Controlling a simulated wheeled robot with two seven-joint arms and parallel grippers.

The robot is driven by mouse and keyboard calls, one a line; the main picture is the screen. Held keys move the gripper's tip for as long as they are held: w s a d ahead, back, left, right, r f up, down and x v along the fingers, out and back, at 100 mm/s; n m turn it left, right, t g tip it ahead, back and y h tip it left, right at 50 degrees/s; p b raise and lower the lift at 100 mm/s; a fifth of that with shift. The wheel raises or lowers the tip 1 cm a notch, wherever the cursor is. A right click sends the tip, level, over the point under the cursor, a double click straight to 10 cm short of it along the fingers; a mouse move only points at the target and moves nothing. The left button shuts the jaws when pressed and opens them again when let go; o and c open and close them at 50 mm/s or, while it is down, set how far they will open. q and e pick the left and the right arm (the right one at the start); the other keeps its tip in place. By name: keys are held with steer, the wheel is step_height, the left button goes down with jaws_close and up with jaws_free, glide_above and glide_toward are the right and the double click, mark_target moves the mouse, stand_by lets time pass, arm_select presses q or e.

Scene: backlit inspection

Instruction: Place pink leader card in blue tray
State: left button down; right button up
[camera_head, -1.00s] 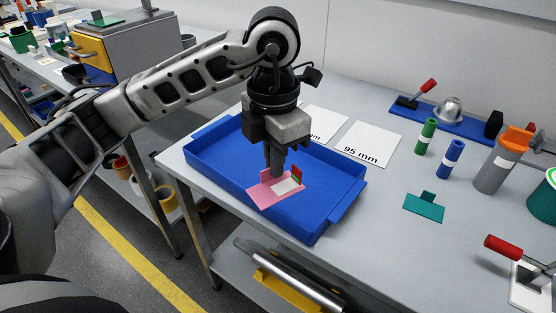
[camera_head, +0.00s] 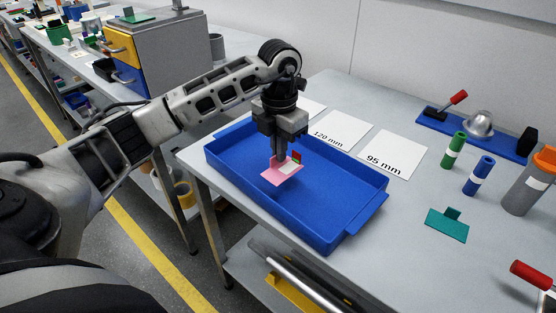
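The finger contact is partly hidden. The card seems to hang above the tray floor, though the exact gap is hard to tell. My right gripper is not in view.
A teal card (camera_head: 446,226) lies on the table right of the tray. Two white sheets, marked 120 mm (camera_head: 340,131) and 95 mm (camera_head: 393,155), lie behind it. A green cylinder (camera_head: 453,150), a blue cylinder (camera_head: 478,176) and a grey bottle (camera_head: 522,188) stand at right.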

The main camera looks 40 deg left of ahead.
arm_select(q)
steer(key=shift+w+a+f, duration=0.25)
steer(key=shift+a+f, duration=0.05)
steer(key=shift+f, duration=0.2)
steer(key=shift+w+a+f, duration=0.1)
steer(key=shift+w+f, duration=0.05)
steer(key=shift+f, duration=1.6)
steer(key=shift+f, duration=0.1)
steer(key=shift+f, duration=0.15)
steer(key=c, duration=1.7)
jaws_free()
step_height(320, 180, up, 13)
steer(key=shift+f, duration=0.2)
steer(key=shift+f, duration=0.1)
